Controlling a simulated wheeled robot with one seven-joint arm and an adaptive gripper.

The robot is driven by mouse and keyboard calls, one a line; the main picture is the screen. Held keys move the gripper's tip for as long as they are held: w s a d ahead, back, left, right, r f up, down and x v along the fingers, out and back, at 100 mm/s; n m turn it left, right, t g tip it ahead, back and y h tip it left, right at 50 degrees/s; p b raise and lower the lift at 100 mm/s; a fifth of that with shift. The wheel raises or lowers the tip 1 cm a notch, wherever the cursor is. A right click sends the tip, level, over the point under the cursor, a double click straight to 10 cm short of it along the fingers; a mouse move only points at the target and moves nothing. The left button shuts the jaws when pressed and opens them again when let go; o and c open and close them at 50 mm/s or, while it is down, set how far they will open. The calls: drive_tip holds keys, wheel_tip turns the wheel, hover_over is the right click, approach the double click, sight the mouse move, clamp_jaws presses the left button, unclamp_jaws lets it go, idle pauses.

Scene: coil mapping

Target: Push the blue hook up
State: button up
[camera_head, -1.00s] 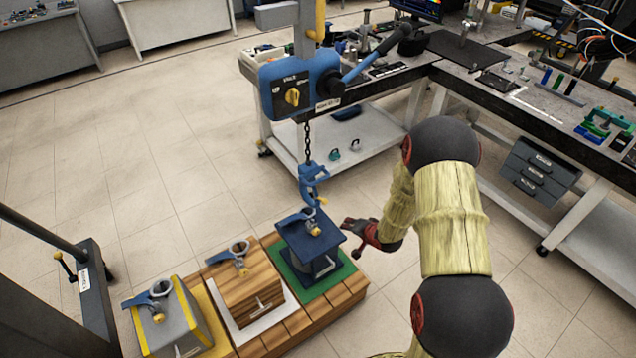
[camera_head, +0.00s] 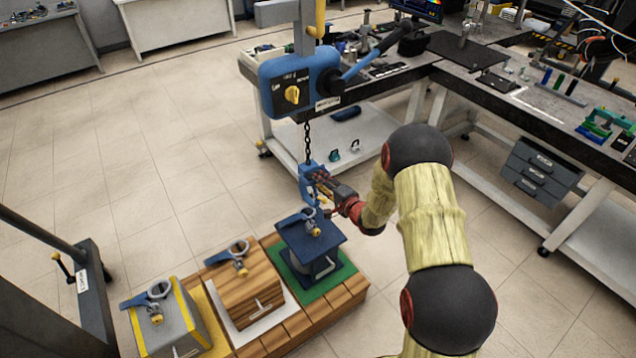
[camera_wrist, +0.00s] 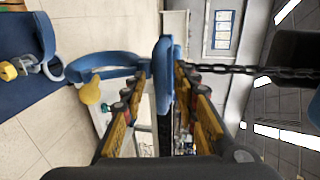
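The blue hook (camera_head: 306,182) hangs on a dark chain below the blue hoist body, above the dark blue block (camera_head: 312,240). My gripper (camera_head: 322,187) has its fingers at the hook from the right. In the wrist view the fingers (camera_wrist: 162,82) stand apart, one on each side of the hook's blue shank (camera_wrist: 163,68). A small gap shows at the left fingertip; the right fingertip is very close to the shank, and I cannot tell if it touches. The hook's curved arm and yellow latch (camera_wrist: 90,93) extend left past the left finger.
The blue hoist (camera_head: 300,82) with a yellow knob and lever is above. The blue block, a wooden block (camera_head: 242,298) and a grey block (camera_head: 170,325) with blue shackles stand on a wooden pallet (camera_head: 345,292). A workbench (camera_head: 440,75) stands behind.

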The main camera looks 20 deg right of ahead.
drive_tip(key=shift+w+a+f, duration=0.15)
drive_tip(key=shift+w+a, duration=0.05)
drive_tip(key=shift+w, duration=0.45)
drive_tip(key=c, duration=0.4)
drive_tip(key=c, duration=0.3)
clamp_jaws()
